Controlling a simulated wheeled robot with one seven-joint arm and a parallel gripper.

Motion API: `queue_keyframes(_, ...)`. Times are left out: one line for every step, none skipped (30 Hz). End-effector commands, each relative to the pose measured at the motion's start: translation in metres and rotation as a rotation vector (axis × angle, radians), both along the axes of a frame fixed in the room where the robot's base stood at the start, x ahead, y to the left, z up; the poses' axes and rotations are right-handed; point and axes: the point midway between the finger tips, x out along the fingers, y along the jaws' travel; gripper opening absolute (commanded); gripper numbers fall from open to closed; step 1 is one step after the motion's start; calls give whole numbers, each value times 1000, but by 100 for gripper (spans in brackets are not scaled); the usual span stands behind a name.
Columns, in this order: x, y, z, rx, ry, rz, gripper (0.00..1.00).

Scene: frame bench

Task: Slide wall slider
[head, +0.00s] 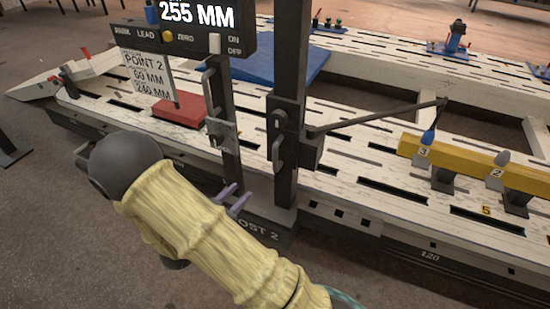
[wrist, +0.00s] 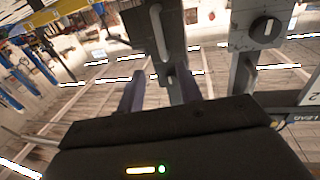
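A dark sliding block (head: 312,149) sits on the right upright post (head: 291,50), with a grey handle (head: 278,153) on its front and a thin pointer arm reaching right. A second upright (head: 226,85) on the left carries a grey clamp-like piece (head: 222,133). My gripper (head: 234,197), on a yellow-sleeved arm, is low in front of the posts, below the handle. Its two purple-grey fingers stand apart and hold nothing visible. In the wrist view, my gripper (wrist: 160,90) is open, with a dark block bearing a pale handle (wrist: 159,32) beyond the fingers.
A display box (head: 190,40) reading 255 MM sits above the left upright. The slotted white bench (head: 350,200) carries a red block (head: 180,110), a blue ramp (head: 270,62) and a yellow beam (head: 470,160) on the right. A dark knob (wrist: 266,28) shows in the wrist view.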

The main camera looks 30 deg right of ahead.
Motion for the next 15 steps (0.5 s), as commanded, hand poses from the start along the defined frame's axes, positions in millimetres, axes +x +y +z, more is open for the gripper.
queue_keyframes(0, 0, 0, 1, 0, 0, 36)
queue_keyframes(0, 0, 0, 1, 0, 0, 36)
queue_keyframes(0, 0, 0, 1, 0, 0, 36)
queue_keyframes(0, -1, 0, 1, 0, 0, 36)
queue_keyframes(1, -2, 0, 2, 1, 0, 36)
queue_keyframes(2, -3, 0, 2, 1, 0, 36)
queue_keyframes(2, -5, 0, 2, 1, -1, 36)
queue_keyframes(3, -7, -1, 2, 0, -2, 36)
queue_keyframes(5, -10, -1, 2, 1, -1, 36)
queue_keyframes(7, -13, -1, 2, 1, -1, 36)
queue_keyframes(8, -17, -1, 1, 0, -2, 36)
queue_keyframes(11, -23, -1, 1, 0, -3, 36)
queue_keyframes(13, -27, -1, 1, 0, -3, 36)
queue_keyframes(15, -32, -1, 2, 1, -4, 36)
queue_keyframes(18, -38, -1, 2, 0, -3, 36)
